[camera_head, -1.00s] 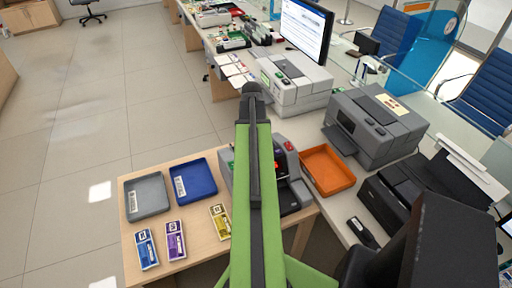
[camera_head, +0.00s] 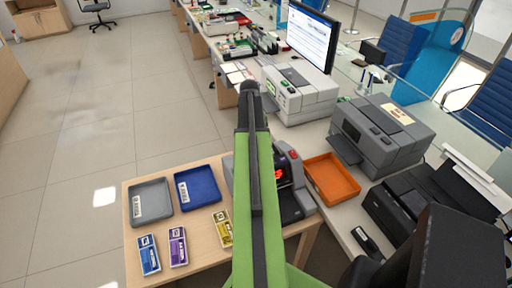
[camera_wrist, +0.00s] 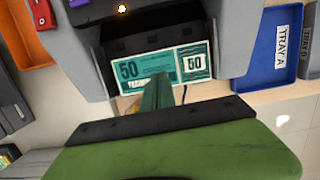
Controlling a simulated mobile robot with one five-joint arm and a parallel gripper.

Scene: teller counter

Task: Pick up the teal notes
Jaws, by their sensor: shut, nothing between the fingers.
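The teal notes (camera_wrist: 145,70), printed with 50, lie flat at the dark mouth of a grey note machine in the wrist view. A pale band with another 50 crosses their right part. My gripper (camera_wrist: 158,92) is shut and empty, its tips overlapping the lower edge of the notes in the picture. I cannot tell whether they touch. In the head view my green arm covers the notes and my gripper. The machine (camera_head: 290,190) shows there partly behind my arm, with a red display.
A grey tray (camera_head: 151,203) and a blue tray (camera_head: 197,187) lie left of the machine. Blue (camera_head: 149,255), purple (camera_head: 178,246) and yellow (camera_head: 222,229) packs lie before them. An orange tray (camera_head: 332,178) and a grey printer (camera_head: 382,135) stand right.

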